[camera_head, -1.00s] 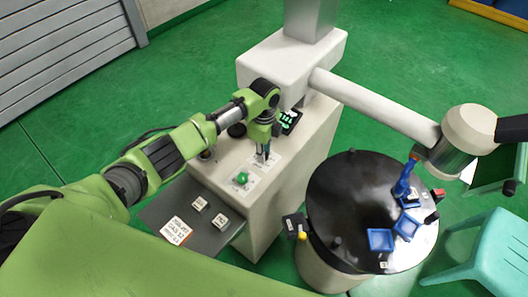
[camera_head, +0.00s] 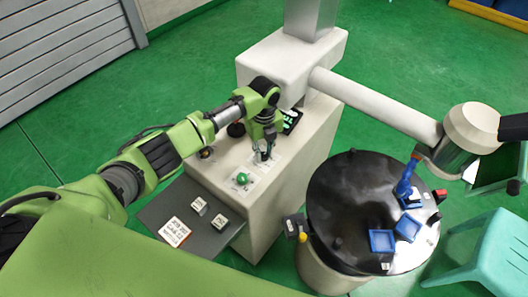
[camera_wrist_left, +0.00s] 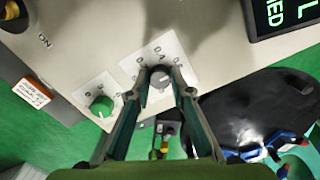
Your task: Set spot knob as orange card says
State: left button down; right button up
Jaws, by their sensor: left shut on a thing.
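My left gripper (camera_head: 264,157) reaches down onto the top of the beige machine cabinet. My right gripper is not in view.
A dark display (camera_head: 291,121) stands close behind the gripper. A round black table (camera_head: 335,200) with blue parts is right of the cabinet, under the machine's pale arm (camera_head: 375,105). A turquoise stool (camera_head: 490,250) stands at right.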

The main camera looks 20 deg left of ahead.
aim_at(264, 154)
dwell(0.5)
pick_arm(q)
jog(key=c, duration=1.8)
grip_release()
notch_tip(264, 154, up, 12)
